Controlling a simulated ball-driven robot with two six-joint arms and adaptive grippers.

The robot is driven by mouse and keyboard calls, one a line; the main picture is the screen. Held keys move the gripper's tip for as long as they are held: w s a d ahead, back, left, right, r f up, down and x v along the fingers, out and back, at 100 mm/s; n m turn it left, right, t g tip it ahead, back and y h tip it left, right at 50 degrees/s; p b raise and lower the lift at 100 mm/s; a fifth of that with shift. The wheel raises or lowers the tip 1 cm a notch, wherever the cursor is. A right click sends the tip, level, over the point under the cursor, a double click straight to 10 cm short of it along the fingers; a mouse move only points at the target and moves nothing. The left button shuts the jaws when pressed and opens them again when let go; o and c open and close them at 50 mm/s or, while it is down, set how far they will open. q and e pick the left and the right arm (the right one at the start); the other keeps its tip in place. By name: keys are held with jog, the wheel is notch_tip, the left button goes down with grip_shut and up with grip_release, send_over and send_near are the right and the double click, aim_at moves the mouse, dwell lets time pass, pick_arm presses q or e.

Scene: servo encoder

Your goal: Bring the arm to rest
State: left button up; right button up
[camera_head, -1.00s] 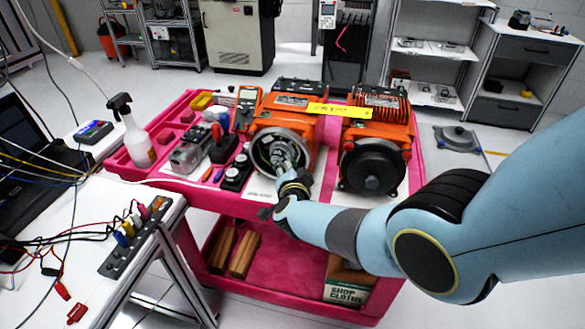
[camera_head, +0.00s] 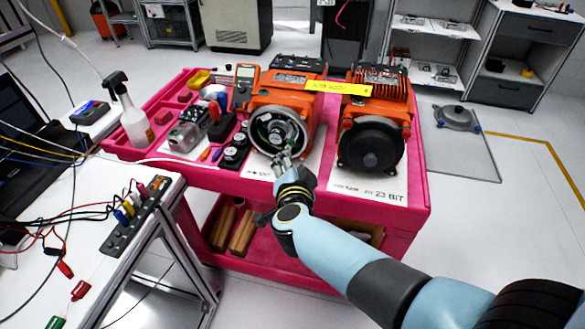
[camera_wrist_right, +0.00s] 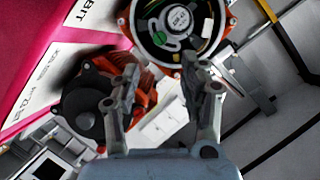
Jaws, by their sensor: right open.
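My right arm comes in from the lower right in the head view. Its gripper (camera_head: 283,160) is just in front of the open round end of the left orange motor (camera_head: 290,102). In the right wrist view the two fingers of this gripper (camera_wrist_right: 165,90) stand apart with nothing between them. The motor's open end (camera_wrist_right: 180,30), with a pale round label and a small green spot inside, lies beyond the fingertips. The second orange motor (camera_head: 375,110) has a black round cover (camera_head: 370,150); it also shows in the right wrist view (camera_wrist_right: 90,112). My left gripper is not in view.
Both motors stand on a pink cart (camera_head: 420,190) with a yellow label strip (camera_head: 338,88) across them. A spray bottle (camera_head: 130,115) stands at the cart's left. A bench with cables (camera_head: 90,220) is at the lower left.

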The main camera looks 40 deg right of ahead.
jog(key=shift+v, duration=1.1)
